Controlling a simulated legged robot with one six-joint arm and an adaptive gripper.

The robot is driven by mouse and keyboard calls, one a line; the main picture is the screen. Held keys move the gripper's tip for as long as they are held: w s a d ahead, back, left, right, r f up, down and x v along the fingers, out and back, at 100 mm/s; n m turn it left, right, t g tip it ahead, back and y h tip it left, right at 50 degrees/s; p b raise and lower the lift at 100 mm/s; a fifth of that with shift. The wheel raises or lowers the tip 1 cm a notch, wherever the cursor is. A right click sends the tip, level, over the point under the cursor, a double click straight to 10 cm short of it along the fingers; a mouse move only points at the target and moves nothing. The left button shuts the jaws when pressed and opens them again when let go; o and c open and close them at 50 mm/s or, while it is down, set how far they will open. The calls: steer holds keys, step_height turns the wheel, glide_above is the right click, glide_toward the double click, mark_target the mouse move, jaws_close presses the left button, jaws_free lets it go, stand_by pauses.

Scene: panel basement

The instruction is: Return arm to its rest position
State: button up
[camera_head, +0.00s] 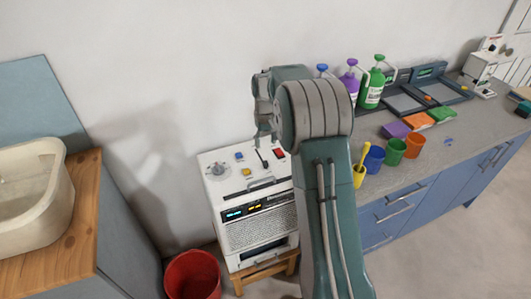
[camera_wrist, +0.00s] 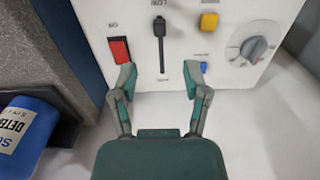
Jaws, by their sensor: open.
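My arm (camera_head: 330,210) rises from the bottom of the head view and bends over at the top. My gripper (camera_head: 264,138) hangs above the white control box (camera_head: 228,208), near the wall. In the wrist view my gripper (camera_wrist: 157,80) is open and empty, its two fingers spread in front of the panel. Past the fingertips are a red switch (camera_wrist: 119,50), a black lever (camera_wrist: 159,28) in a vertical slot, a yellow button (camera_wrist: 209,21), a blue button (camera_wrist: 203,67) and a grey dial (camera_wrist: 252,48). I cannot tell whether the fingertips touch the panel.
The box stands on a wooden stool (camera_head: 238,282) beside a red bucket (camera_head: 192,272). At right, a counter (camera_head: 455,130) carries bottles, cups and trays. A beige basin (camera_head: 62,205) sits on wood at left.

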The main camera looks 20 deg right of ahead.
steer(key=shift+r, duration=1)
steer(key=s+a+r+t, duration=0.1)
steer(key=s+a+r, duration=0.2)
steer(key=s+r, duration=0.4)
steer(key=s+a+r+t, duration=0.1)
steer(key=s+a+r, duration=0.3)
steer(key=s+r, duration=0.25)
steer(key=s+a+t, duration=0.1)
steer(key=s+a, duration=0.1)
steer(key=s, duration=0.8)
steer(key=s+a+t, duration=0.2)
steer(key=s, duration=0.8)
steer(key=shift+s+a+r+t, duration=0.3)
steer(key=shift+s+a, duration=0.05)
steer(key=shift+a, duration=0.05)
